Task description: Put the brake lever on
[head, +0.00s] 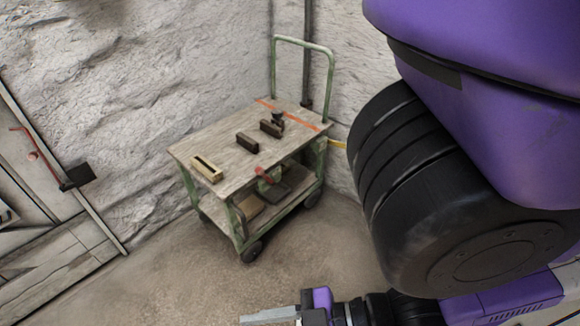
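A small red lever (264,175), which looks like the brake lever, sits at the near right side of a wheeled cart, below the edge of its top. It is small in view, and I cannot tell its exact position or how it is fixed. The cart has a green frame (329,85) and a wooden top (222,139). My gripper (258,318) is at the bottom edge of the head view, partly cut off. It is well apart from the cart and the lever. I cannot see whether its fingers are open.
On the cart top are a pale slotted block (206,169), a dark brown block (247,142) and another dark block (270,129). Rough walls stand behind the cart. At left is a panelled door with a red handle (32,153). The floor before the cart is clear.

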